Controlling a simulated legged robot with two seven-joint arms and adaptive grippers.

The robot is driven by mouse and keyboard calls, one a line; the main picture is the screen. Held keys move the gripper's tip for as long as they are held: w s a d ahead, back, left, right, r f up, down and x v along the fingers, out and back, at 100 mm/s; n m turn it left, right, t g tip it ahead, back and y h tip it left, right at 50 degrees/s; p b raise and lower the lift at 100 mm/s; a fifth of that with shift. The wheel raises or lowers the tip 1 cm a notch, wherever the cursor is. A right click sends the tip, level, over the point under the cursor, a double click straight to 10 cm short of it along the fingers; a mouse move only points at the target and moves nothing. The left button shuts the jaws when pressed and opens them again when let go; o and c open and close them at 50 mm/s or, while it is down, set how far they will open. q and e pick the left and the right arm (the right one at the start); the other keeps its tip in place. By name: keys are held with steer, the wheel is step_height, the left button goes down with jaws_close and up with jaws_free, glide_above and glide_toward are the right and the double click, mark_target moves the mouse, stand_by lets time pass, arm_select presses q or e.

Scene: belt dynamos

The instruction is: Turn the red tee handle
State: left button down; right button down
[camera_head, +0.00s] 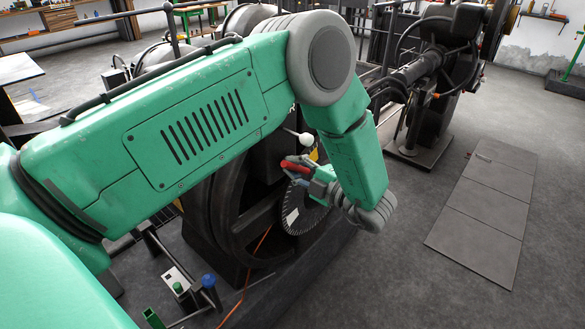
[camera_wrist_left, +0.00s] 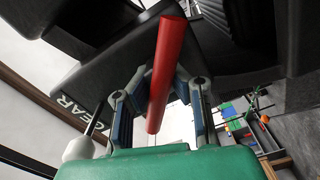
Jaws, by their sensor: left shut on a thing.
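The red tee handle (camera_head: 295,167) shows as a short red bar in front of the dark machine. In the left wrist view the red bar (camera_wrist_left: 167,62) runs between the two fingers, tilted, with both ends free. My left gripper (camera_head: 303,174) is shut on it; its fingers (camera_wrist_left: 160,92) lie on either side of the bar. My green left arm covers much of the machine in the head view. The handle's stem and mount are hidden. My right gripper is not in view.
A lever with a white knob (camera_head: 305,139) stands close to the handle; the knob (camera_wrist_left: 78,149) also shows beside my gripper, near a "GEAR" label (camera_wrist_left: 75,103). A toothed disc (camera_head: 305,215) and a large dark wheel (camera_head: 228,215) are just below. Grey floor plates (camera_head: 485,205) lie right.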

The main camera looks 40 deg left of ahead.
arm_select(q)
steer(key=shift+d+n, duration=0.1)
steer(key=shift+n, duration=0.8)
steer(key=c, duration=0.7)
jaws_free()
steer(key=shift+w+d, duration=0.1)
